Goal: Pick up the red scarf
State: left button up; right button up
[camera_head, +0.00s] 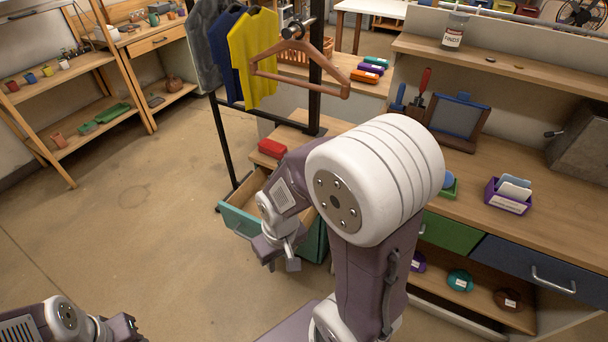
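A folded red cloth bundle (272,148), which looks like the red scarf, lies on the wooden top left of my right arm. My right gripper (281,262) points down over the open teal drawer, below and apart from the red bundle. Its two fingertips look apart, with nothing seen between them. My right arm's large white joint covers the middle of the view. My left gripper (128,327) is at the bottom left edge, far from the red bundle, and its fingers are too unclear to read.
A teal drawer (238,221) stands open under the red bundle. A black clothes rack with a yellow shirt (254,58) and a wooden hanger (300,68) rises behind. A workbench (552,207) with a purple box (508,197) is at right. The floor at left is clear.

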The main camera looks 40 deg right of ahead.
aim_at(276, 150)
jog(key=z, duration=1.15)
